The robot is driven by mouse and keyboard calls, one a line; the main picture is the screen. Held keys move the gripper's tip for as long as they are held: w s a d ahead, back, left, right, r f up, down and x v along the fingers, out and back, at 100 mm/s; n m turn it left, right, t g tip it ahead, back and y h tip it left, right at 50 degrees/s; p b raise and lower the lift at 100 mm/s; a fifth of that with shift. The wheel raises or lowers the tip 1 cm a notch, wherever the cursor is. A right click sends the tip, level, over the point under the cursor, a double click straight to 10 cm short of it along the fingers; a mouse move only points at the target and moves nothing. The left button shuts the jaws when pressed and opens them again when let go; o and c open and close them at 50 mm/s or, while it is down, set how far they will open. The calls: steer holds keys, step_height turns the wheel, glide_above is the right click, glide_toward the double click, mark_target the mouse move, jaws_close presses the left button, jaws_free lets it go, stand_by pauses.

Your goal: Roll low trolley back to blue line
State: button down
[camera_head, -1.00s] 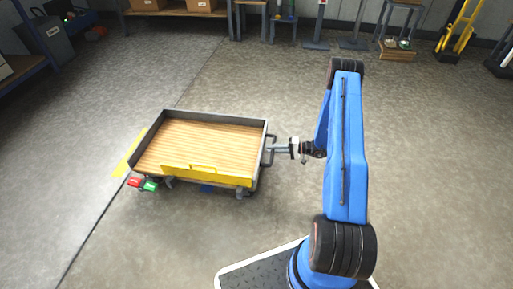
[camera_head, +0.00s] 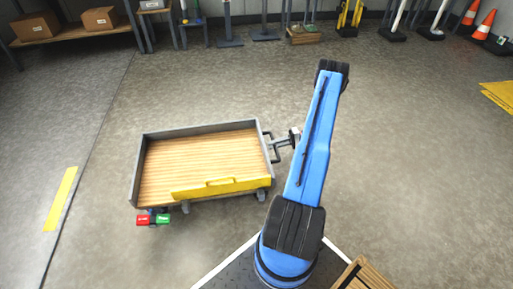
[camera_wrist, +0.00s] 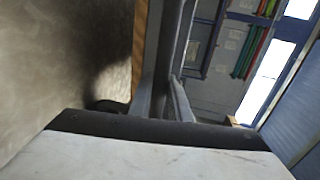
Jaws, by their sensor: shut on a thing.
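The low trolley (camera_head: 205,160) has a wood bed, grey walls and a yellow front panel (camera_head: 221,187). It stands left of my arm. Its dark handle (camera_head: 267,147) is on the right end, and my gripper (camera_head: 284,141) is shut on it. In the wrist view grey trolley bars (camera_wrist: 168,70) run up from the jaws. Red (camera_head: 143,220) and green (camera_head: 163,219) pieces sit at the trolley's front left corner. A bit of blue (camera_head: 153,211) shows behind them; I cannot tell if it is floor line. No clear blue line is visible.
A yellow floor strip (camera_head: 61,199) lies left of the trolley, apart from it. A slatted wood piece (camera_head: 362,276) is at the bottom right. A shelf with boxes (camera_head: 70,30) and sign posts stand along the back.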

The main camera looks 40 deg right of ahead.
steer(key=f+v, duration=0.1)
steer(key=v, duration=0.8)
steer(key=shift+d+f, duration=0.25)
steer(key=shift+f, duration=0.2)
steer(key=shift+s+d, duration=0.1)
steer(key=shift+s, duration=0.05)
steer(key=c, duration=1.6)
jaws_free()
steer(key=shift+d, duration=0.1)
steer(key=shift+c, duration=0.2)
steer(key=v, duration=1.7)
steer(key=shift+s, duration=0.2)
steer(key=shift+d, duration=0.1)
